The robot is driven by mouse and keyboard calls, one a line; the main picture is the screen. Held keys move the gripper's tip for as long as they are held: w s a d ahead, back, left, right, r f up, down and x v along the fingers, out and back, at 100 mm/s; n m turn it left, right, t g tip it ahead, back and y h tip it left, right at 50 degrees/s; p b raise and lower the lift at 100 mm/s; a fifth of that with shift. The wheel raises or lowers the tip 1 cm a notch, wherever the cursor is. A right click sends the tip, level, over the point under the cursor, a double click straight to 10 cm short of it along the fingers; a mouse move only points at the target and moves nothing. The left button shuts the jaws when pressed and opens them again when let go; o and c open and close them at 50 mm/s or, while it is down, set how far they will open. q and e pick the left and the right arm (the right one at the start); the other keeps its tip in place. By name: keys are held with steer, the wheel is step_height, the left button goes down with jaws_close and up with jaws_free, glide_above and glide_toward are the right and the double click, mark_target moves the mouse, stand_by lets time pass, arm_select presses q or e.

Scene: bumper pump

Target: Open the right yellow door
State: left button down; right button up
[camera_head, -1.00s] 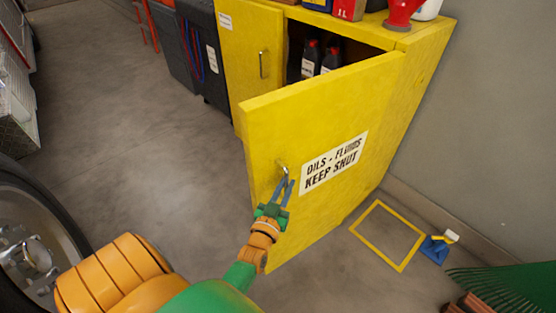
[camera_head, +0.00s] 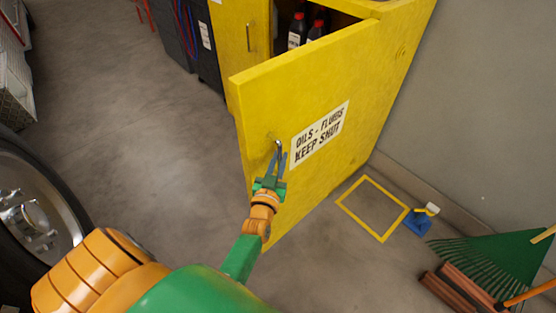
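The right yellow door (camera_head: 320,95) of the yellow cabinet (camera_head: 402,50) stands ajar, swung out towards me. It bears a white sign (camera_head: 320,134) reading "OILS - FLUIDS KEEP SHUT". A small metal handle (camera_head: 278,143) sits near its left edge. My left gripper (camera_head: 279,157) is at this handle, its blue fingers close together around or against it; the handle is partly hidden, and I cannot tell how firm the hold is. Dark bottles with red caps (camera_head: 298,31) show inside through the gap. My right gripper is not in view.
The left yellow door (camera_head: 236,45) looks closed. A yellow square outline (camera_head: 372,208) and a blue object (camera_head: 418,222) are on the floor at right. A green rake (camera_head: 490,262) lies at lower right. A wheel (camera_head: 35,215) stands at left. The floor between is clear.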

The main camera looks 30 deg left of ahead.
arm_select(q)
steer(key=c, duration=1)
jaws_free()
steer(key=shift+w+d+r, duration=0.1)
steer(key=shift+w+r, duration=0.05)
steer(key=shift+r, duration=0.1)
steer(key=shift+o, duration=0.8)
steer(key=shift+w+d+f, duration=0.15)
steer(key=shift+f, duration=0.1)
